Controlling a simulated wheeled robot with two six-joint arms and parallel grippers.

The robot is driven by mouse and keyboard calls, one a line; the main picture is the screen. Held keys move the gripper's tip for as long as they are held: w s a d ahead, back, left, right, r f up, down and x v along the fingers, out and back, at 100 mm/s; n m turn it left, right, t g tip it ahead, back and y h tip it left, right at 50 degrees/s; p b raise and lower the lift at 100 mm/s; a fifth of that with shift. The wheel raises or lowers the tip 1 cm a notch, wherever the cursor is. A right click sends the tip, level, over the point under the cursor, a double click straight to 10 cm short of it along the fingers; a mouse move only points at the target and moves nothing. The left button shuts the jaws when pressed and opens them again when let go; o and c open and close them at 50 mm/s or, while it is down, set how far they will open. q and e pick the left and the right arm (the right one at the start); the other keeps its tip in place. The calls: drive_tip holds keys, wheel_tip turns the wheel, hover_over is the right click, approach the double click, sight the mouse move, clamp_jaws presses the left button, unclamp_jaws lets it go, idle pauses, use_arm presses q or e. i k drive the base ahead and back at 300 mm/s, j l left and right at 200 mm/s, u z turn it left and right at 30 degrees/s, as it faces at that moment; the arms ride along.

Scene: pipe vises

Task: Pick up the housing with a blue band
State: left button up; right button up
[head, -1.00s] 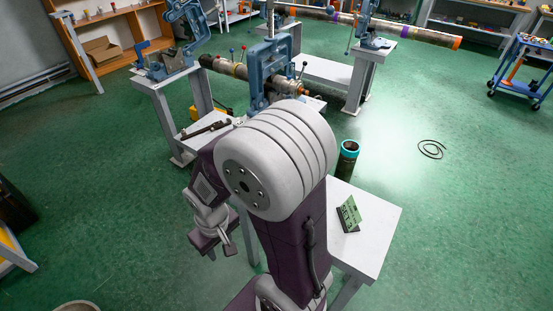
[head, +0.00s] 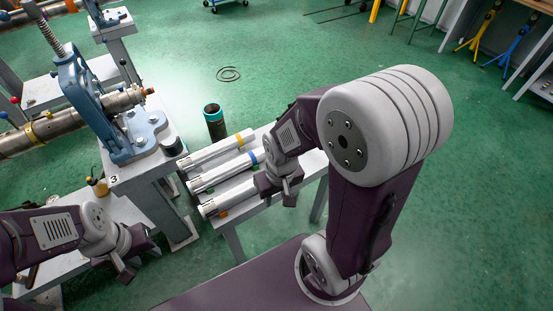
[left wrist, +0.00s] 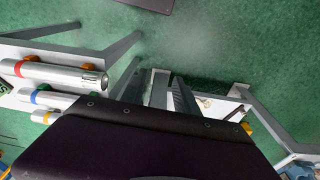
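Three silvery housings lie side by side on a small white table in the head view. The housing with a blue band (head: 218,174) is the middle one, between the yellow-banded housing (head: 212,150) and a front housing (head: 225,199), whose band shows red in the left wrist view (left wrist: 58,75). The blue-banded housing also shows in the left wrist view (left wrist: 50,98), partly cut off. My right gripper (head: 277,194) is by the right ends of the housings; its finger gap is unclear. My left gripper (head: 136,262) is open and empty, left of that table, also in its wrist view (left wrist: 171,95).
A blue vise (head: 85,100) holding a pipe (head: 60,125) stands on a bench left of the housings. A dark cylinder with a teal rim (head: 214,123) stands behind them. A cable coil (head: 228,74) lies on open green floor.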

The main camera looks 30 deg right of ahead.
sight(195, 185)
drive_tip(key=i+j+z, duration=0.15)
drive_tip(key=z, duration=0.3)
drive_tip(key=i+j+z, duration=0.1)
drive_tip(key=j+z, duration=0.5)
drive_tip(key=z, duration=0.3)
drive_tip(key=i+j+z, duration=0.1)
drive_tip(key=j+z, duration=0.55)
drive_tip(key=z, duration=0.2)
drive_tip(key=k+j+z, duration=0.1)
drive_tip(key=j+z, duration=0.15)
drive_tip(key=z, duration=0.2)
